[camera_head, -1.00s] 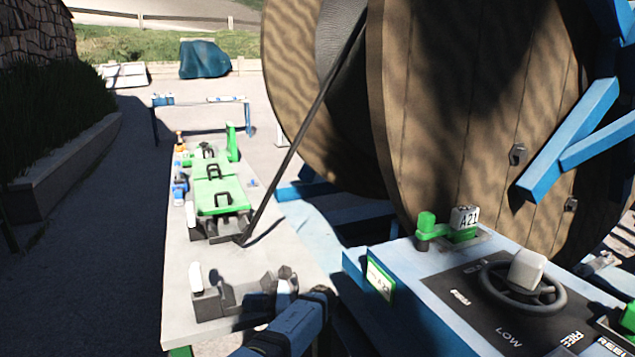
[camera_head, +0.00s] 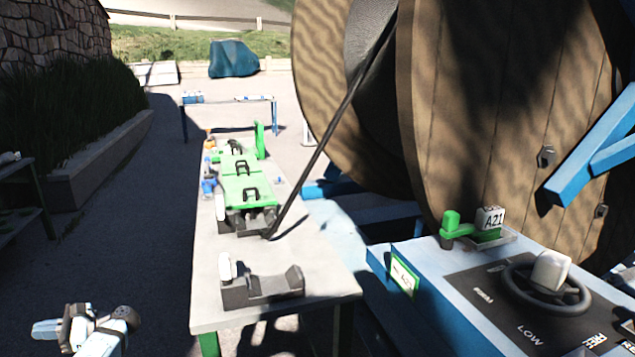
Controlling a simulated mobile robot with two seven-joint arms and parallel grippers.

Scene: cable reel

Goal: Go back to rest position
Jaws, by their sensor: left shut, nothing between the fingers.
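My left gripper (camera_head: 48,329) is at the bottom left, over the dark ground beside the grey table (camera_head: 225,318). It is shut and empty, apart from the table's left edge. Only its front part shows; most of the arm is out of frame. My right gripper is not in view. The big wooden cable reel (camera_head: 490,110) fills the upper right. Its black cable (camera_head: 322,143) runs down to a dark clamp on the table beside the green plates (camera_head: 240,180).
A dark cradle (camera_head: 262,289) with a white-topped post stands at the table's near end. A control console (camera_head: 480,275) with a handwheel (camera_head: 546,290) is at right. A low planter wall (camera_head: 100,165) and a dark side table (camera_head: 22,200) are at left. Paving between is clear.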

